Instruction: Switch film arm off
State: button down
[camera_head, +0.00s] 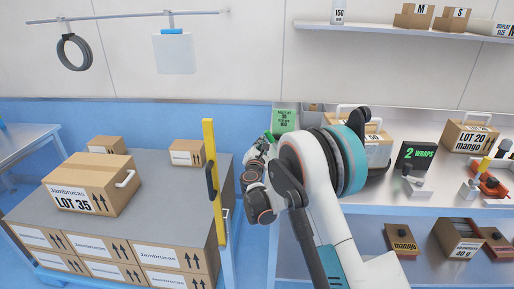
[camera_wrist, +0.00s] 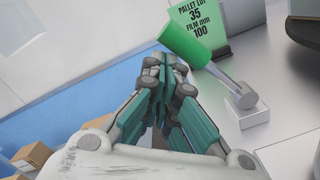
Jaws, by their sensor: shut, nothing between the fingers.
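A lever with a thick green grip (camera_wrist: 186,46) and a grey rod (camera_wrist: 226,80) rises tilted from a small white base (camera_wrist: 246,112) in the wrist view. In the head view, a bit of the green grip (camera_head: 269,136) shows beside my gripper. My gripper (camera_wrist: 168,66) is shut and empty, its fingertips close to the lower left of the green grip; I cannot tell whether they touch it. In the head view my gripper (camera_head: 260,147) is left of the counter, partly hidden by its own links. Neither view shows a label on the lever.
A green sign (camera_head: 284,121) reading pallet lot 35, film 100 mm stands behind the lever. A yellow upright (camera_head: 209,150) with a black handle stands at the right edge of the carton stack (camera_head: 130,205).

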jog(key=shift+d+r, duration=0.9)
jog(key=shift+d, duration=0.1)
